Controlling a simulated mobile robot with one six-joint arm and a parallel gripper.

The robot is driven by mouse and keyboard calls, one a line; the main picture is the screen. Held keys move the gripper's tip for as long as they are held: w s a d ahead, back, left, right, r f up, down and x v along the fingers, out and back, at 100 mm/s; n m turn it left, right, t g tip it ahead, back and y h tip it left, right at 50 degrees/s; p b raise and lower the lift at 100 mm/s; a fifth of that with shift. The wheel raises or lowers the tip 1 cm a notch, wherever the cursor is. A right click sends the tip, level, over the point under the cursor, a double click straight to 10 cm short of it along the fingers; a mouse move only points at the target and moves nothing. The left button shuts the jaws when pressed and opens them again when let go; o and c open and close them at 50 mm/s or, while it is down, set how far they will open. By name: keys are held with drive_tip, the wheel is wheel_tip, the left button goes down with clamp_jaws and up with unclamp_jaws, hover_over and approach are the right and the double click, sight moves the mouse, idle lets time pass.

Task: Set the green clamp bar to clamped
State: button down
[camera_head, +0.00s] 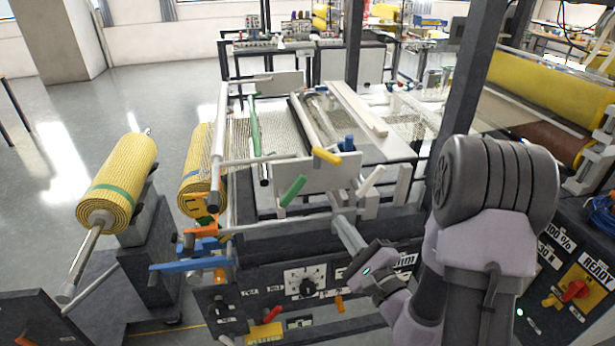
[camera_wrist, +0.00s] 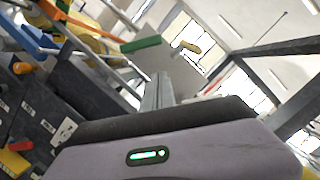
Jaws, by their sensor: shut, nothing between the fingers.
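A green bar (camera_head: 254,127) runs lengthwise over the mesh on the left part of the machine bed. A short green handle (camera_head: 293,190) slants in front of the white end plate (camera_head: 318,172); a green handle also shows in the wrist view (camera_wrist: 141,43). I cannot tell from these frames which green part moves or whether it is clamped. My gripper (camera_head: 338,200) is shut and empty, just right of and slightly below the green handle in the head view, apart from it. Its fingers also show in the wrist view (camera_wrist: 159,80), below the handle.
A yellow handle (camera_head: 326,156) and a white handle (camera_head: 370,181) stand near the gripper. Blue (camera_head: 190,265) and orange (camera_head: 200,233) levers are at lower left, beside yellow mesh rolls (camera_head: 118,180). A control panel (camera_head: 305,281) lies below. A dark post (camera_head: 468,80) rises at right.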

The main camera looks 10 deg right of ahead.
drive_tip(key=shift+d+f+m+h, duration=0.35)
drive_tip(key=shift+d+h, duration=0.15)
drive_tip(key=shift+d, duration=0.1)
drive_tip(key=shift+w, duration=0.1)
drive_tip(key=w+a+r+p, duration=0.1)
drive_tip(key=w+a+r, duration=0.2)
drive_tip(key=w, duration=0.6)
drive_tip(key=shift+w+a+r, duration=0.3)
drive_tip(key=shift+a+r, duration=0.1)
drive_tip(key=shift+a, duration=0.8)
drive_tip(key=shift+w+d, duration=0.1)
drive_tip(key=shift+d, duration=0.05)
drive_tip(key=shift+r, duration=0.15)
